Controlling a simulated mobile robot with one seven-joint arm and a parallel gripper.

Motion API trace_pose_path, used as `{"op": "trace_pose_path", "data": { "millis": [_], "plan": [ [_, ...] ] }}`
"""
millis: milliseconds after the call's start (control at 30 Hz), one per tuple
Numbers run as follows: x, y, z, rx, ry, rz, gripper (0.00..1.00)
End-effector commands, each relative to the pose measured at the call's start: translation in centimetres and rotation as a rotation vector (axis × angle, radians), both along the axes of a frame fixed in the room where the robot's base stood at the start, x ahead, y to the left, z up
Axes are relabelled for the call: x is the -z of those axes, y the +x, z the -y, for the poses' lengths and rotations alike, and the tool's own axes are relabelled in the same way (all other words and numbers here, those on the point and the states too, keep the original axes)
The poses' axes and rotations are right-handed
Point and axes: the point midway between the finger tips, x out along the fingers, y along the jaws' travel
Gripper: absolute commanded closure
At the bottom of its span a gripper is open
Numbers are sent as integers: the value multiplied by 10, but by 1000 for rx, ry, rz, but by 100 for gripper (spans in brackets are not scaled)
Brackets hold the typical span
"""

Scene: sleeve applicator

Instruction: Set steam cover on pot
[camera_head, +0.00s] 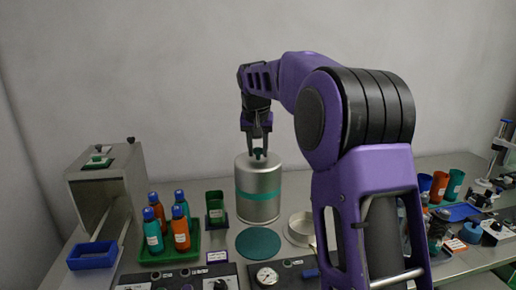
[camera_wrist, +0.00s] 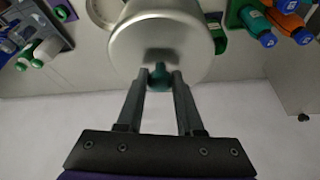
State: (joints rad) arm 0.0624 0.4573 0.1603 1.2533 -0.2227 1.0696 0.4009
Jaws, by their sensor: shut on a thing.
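A tall silver cylinder with a teal band (camera_head: 258,175) stands upright behind the round teal mat. It has a teal knob on top, and its silver top fills the upper middle of the wrist view (camera_wrist: 160,35). I take it for the steam cover; I cannot tell whether its top is a separate piece. My gripper (camera_head: 257,153) points down and is shut on the knob, with both fingertips around it in the wrist view (camera_wrist: 160,78). A shallow round metal vessel (camera_head: 299,229), possibly the pot, sits to the right, partly hidden by my arm.
The teal mat (camera_head: 258,243) is bare. A green tray (camera_head: 165,258) with several bottles and a green cup (camera_head: 215,208) stand left. A grey applicator frame (camera_head: 108,190) is far left. A control panel with a gauge (camera_head: 266,276) lies in front. Cups and tools crowd the right.

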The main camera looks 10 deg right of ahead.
Motion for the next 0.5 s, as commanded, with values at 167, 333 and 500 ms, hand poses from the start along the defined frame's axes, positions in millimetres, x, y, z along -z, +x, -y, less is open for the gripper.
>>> {"op": "trace_pose_path", "data": {
  "millis": [167, 333, 500],
  "plan": [
    [7, 0, 0, 0, 0, 3, 100],
    [14, 0, 0, 0, 0, 2, 100],
    [21, 0, 0, 0, 0, 1, 100]
  ]
}}
